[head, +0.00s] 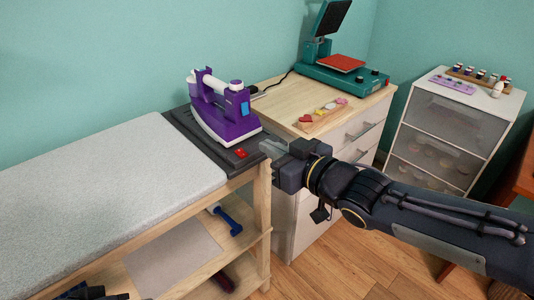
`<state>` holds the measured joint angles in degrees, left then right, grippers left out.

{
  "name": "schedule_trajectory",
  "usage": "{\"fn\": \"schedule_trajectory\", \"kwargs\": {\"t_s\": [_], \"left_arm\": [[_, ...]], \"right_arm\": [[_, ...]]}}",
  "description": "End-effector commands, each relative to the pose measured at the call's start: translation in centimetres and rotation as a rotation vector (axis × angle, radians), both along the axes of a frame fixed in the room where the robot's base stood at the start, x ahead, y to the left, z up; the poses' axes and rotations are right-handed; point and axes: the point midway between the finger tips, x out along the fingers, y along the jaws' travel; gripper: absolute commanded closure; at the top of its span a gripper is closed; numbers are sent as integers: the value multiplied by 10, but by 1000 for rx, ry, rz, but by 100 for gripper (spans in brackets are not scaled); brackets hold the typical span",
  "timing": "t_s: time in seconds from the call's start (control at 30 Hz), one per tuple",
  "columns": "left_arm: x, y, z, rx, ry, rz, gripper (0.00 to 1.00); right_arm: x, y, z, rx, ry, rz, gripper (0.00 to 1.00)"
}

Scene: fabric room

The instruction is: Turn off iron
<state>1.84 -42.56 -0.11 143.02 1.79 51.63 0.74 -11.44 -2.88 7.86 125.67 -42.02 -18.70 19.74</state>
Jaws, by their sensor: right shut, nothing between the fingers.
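A purple and white iron (222,112) stands on a dark grey stand at the right end of the padded ironing table. A small red switch (240,153) is on the front part of the stand, near the iron's base. My right gripper (268,149) is at the stand's right front edge, just right of the red switch, with its fingers shut and empty. It looks apart from the switch, but the exact gap is hard to tell.
The padded table top (95,180) fills the left. Behind my right gripper, a wooden cabinet holds a teal heat press (340,75) and a small board with coloured pieces (322,113). A white drawer unit (440,133) stands at right. Shelves below hold a blue-handled tool (226,220).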

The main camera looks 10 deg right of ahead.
Motion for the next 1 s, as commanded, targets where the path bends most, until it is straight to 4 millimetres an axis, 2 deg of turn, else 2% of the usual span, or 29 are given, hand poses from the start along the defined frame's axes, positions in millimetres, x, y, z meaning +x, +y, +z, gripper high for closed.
{"fn": "schedule_trajectory", "kwargs": {"t_s": [0.03,0.13,0.37,0.4,0.6,1.0], "left_arm": [[0,0,-10,0,0,0,64],[0,0,-21,0,0,0,64],[0,0,-34,0,0,0,64],[0,0,-37,0,0,0,64],[0,0,-45,0,0,0,64],[0,0,-46,0,0,0,64]], "right_arm": [[8,7,-7,1,1,4,100],[25,20,-11,2,2,5,100],[64,49,-14,0,1,4,100],[66,50,-20,-1,4,2,100],[67,49,-45,-1,2,0,100],[68,49,-50,-1,1,-1,100]]}}
